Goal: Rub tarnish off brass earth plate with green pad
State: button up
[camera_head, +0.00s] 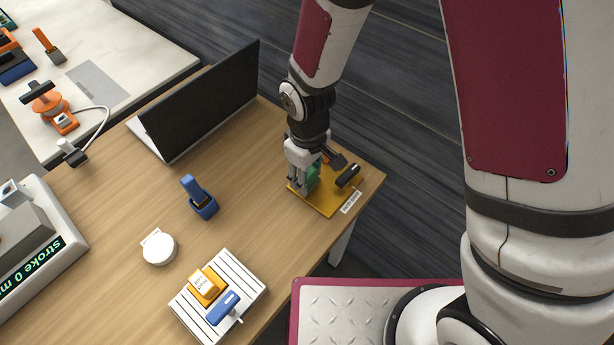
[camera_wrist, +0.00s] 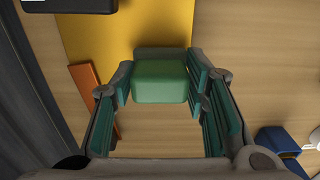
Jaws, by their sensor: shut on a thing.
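The brass earth plate (camera_head: 322,205) is a flat yellow-gold sheet at the right end of the wooden table. In the wrist view its bare face (camera_wrist: 115,35) fills the upper middle. My gripper (camera_head: 304,182) is at the plate's left side, pointing down. In the wrist view my gripper (camera_wrist: 163,88) is shut on the green pad (camera_wrist: 160,78), a block held between the fingertips. The pad overlaps the plate's near edge in that view; I cannot tell if it touches the plate. No tarnish can be made out.
A black-handled item (camera_head: 347,176) stands on the plate, and an orange strip (camera_wrist: 88,88) lies beside my gripper. A dark laptop-like screen (camera_head: 205,100), a blue holder (camera_head: 200,198), a white round piece (camera_head: 159,248) and a striped tray (camera_head: 256,284) stand left.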

jog(key=shift+r+p, duration=1.45)
jog(key=shift+r, duration=1.3)
